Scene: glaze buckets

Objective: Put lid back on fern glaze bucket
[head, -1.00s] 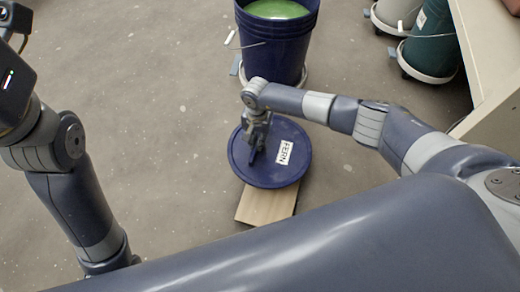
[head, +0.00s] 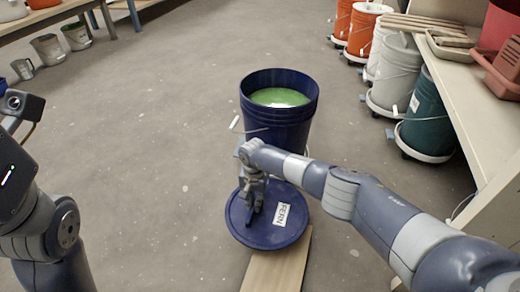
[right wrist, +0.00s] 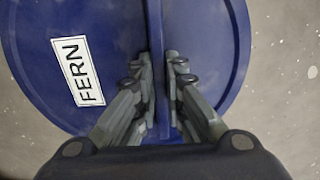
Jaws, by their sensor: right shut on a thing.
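The fern glaze bucket (head: 279,112) is dark blue, open at the top, with green glaze inside. It stands upright on the floor, beyond my right gripper. The round blue lid (head: 244,230) carries a white "FERN" label and is in front of the bucket, apart from its rim. My right gripper (head: 256,208) is shut on the lid's raised grip bar. In the right wrist view both fingers (right wrist: 160,90) press the bar from either side, and the lid (right wrist: 215,50) fills most of the picture. My left gripper is not in view; only part of the left arm shows.
A wooden board (head: 277,272) lies below the lid. At the right, a green bucket (head: 428,115), a white bucket (head: 396,75) and orange buckets (head: 363,32) stand on dollies by a shelf (head: 475,110).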

